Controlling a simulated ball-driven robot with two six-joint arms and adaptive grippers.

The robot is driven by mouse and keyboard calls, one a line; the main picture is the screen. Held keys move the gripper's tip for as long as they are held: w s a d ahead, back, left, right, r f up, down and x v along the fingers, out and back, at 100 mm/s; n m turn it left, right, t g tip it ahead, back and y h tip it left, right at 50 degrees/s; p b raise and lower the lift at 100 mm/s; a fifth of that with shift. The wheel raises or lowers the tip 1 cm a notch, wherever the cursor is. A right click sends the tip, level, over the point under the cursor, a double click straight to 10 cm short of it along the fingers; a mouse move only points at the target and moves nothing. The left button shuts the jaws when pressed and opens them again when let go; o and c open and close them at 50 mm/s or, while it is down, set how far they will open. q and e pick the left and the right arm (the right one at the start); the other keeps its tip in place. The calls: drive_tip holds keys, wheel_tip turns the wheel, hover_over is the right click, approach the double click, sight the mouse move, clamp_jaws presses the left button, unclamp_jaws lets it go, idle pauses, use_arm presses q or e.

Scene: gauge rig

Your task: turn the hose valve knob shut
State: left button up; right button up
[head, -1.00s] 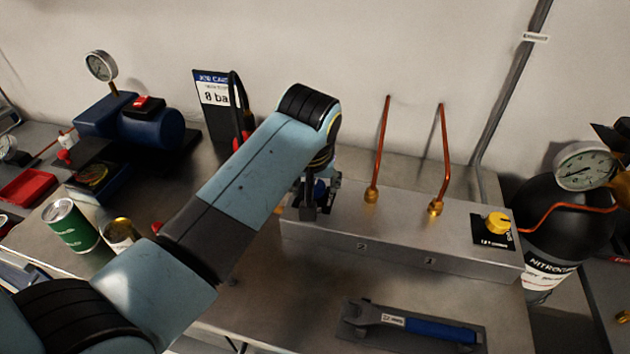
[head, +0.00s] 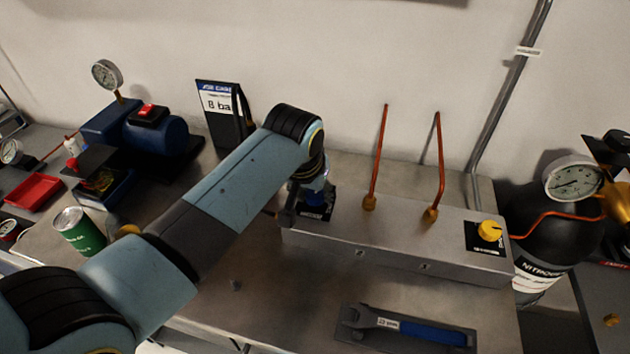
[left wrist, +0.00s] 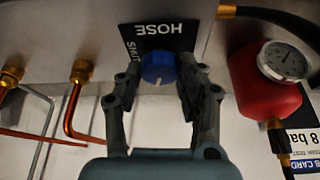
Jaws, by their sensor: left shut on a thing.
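The blue hose valve knob (left wrist: 158,68) sits on the box face by a black plate lettered HOSE (left wrist: 160,32) and partly visible smaller lettering in the left wrist view. A short pale mark shows on the knob's lower side there. My left gripper (left wrist: 157,76) has a finger on either side of the knob and is shut on it. In the head view, my left gripper (head: 303,207) is at the left end of the grey metal box (head: 390,238), and my arm and fingers hide most of the knob. My right gripper is in neither view.
Two copper pipes (head: 378,155) rise from the box, right of my gripper. A yellow knob (head: 490,231) is at its right end. A red gauge vessel (left wrist: 268,85) stands beside my fingers. A blue-handled wrench (head: 410,328) lies in front, and a can (head: 78,232) stands left.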

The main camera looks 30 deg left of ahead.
use_arm(q)
drive_tip(key=m+h+p, duration=0.1)
drive_tip(key=m, duration=0.1)
drive_tip(key=shift+a+r+m+p, duration=0.1)
drive_tip(key=shift+m+p, duration=0.25)
drive_tip(key=shift+m, duration=0.05)
drive_tip(key=m+h, duration=0.1)
drive_tip(key=m, duration=0.1)
drive_tip(key=shift+m, duration=0.4)
drive_tip(key=m+h, duration=0.1)
drive_tip(key=m, duration=0.1)
drive_tip(key=m+g+h, duration=0.1)
drive_tip(key=m, duration=0.2)
drive_tip(key=shift+w, duration=0.1)
drive_tip(key=shift+m+g+h+b, duration=0.45)
drive_tip(key=shift+m+g, duration=0.25)
drive_tip(key=shift+m, duration=1.4)
drive_tip(key=o, duration=1.1)
drive_tip(key=shift+o, duration=0.2)
